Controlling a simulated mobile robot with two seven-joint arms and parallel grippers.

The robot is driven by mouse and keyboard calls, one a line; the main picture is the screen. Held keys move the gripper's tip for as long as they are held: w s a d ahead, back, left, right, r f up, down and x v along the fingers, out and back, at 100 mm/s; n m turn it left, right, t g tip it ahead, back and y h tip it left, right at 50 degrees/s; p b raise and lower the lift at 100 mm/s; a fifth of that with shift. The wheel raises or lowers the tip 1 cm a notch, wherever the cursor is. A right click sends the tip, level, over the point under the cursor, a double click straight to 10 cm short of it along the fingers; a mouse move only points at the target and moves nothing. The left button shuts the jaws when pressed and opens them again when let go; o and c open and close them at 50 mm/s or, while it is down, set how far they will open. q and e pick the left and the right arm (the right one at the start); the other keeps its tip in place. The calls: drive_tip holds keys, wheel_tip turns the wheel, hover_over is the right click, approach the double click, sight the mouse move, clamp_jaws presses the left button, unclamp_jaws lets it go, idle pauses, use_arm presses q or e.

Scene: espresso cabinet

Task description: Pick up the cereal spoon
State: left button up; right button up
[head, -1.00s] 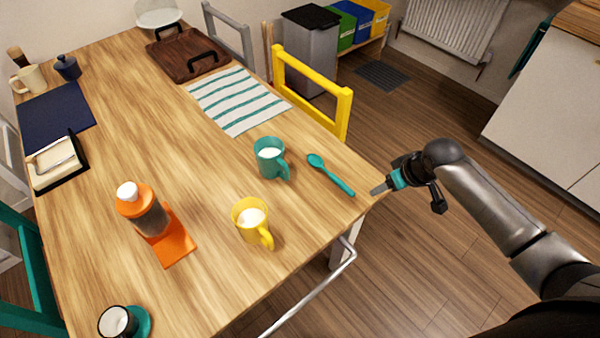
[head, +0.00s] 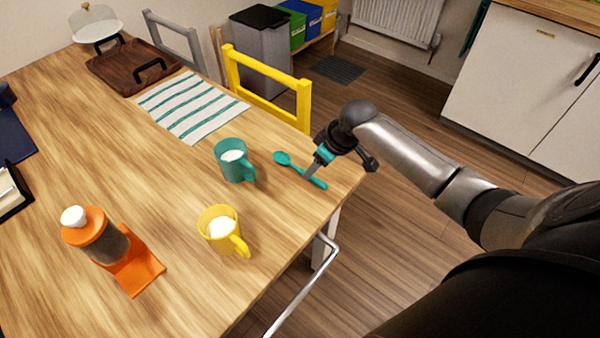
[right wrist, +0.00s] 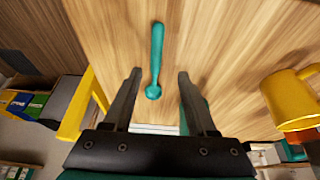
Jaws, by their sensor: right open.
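The teal cereal spoon (head: 299,170) lies on the wooden table near its right edge, beside the teal mug (head: 234,160). In the right wrist view the spoon (right wrist: 156,62) lies lengthwise between the two fingers, its bowl toward the gripper and its handle pointing away. My right gripper (head: 312,172) is above the handle end of the spoon in the head view. Its jaws (right wrist: 155,75) are open and hold nothing. Whether the fingertips touch the table is hard to tell. My left gripper is out of view.
A yellow mug (head: 220,230) stands in front of the teal mug, with an orange bottle (head: 97,237) to its left. A striped cloth (head: 191,107) and a yellow chair (head: 267,86) are behind. Bare table (head: 130,160) lies left of the mugs.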

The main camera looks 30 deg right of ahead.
sight(299, 170)
drive_tip(key=shift+d+b+x, duration=0.15)
drive_tip(key=shift+b+x, duration=0.45)
drive_tip(key=shift+x, duration=0.75)
drive_tip(key=shift+d+b+x, duration=0.15)
drive_tip(key=shift+b+x, duration=0.4)
drive_tip(key=shift+x, duration=0.8)
drive_tip(key=shift+w, duration=0.2)
drive_tip(key=shift+f, duration=0.1)
clamp_jaws()
